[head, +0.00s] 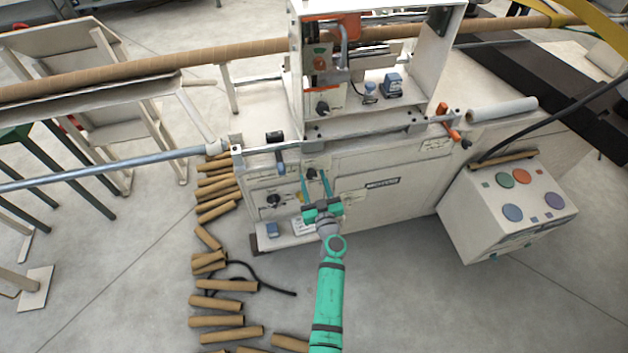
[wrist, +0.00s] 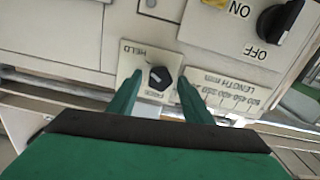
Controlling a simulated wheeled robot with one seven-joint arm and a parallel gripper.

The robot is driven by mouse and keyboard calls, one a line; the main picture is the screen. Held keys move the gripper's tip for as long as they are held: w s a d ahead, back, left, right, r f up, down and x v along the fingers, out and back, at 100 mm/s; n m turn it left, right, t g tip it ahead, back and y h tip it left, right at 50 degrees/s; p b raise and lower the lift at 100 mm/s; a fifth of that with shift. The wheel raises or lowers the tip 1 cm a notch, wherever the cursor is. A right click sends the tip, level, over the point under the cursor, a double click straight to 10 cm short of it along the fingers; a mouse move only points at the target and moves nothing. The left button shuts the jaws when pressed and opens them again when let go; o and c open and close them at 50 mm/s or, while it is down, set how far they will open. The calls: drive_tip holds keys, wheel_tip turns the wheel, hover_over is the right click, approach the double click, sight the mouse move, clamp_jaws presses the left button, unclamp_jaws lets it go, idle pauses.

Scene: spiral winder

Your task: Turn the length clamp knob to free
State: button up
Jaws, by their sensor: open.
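The length clamp knob (wrist: 158,79) is small and black, on a pale plate marked HELD and FREE, which appears upside down in the wrist view. Its pointer direction is hard to make out. In the head view the knob (head: 311,173) is a dark spot on the machine's front panel. My gripper (head: 313,174) is open, with its two green fingers reaching toward the panel. In the wrist view the fingertips of my gripper (wrist: 160,76) appear on either side of the knob. I cannot tell whether they touch it.
A larger black ON/OFF switch (wrist: 280,18) and a LENGTH scale plate (wrist: 222,93) are near the knob. A steel rod (head: 100,170) runs along the left. Cardboard tubes (head: 217,321) lie on the floor. A button console (head: 480,220) stands at right.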

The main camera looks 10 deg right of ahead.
drive_tip(key=c, duration=1.1)
drive_tip(key=shift+o, duration=0.2)
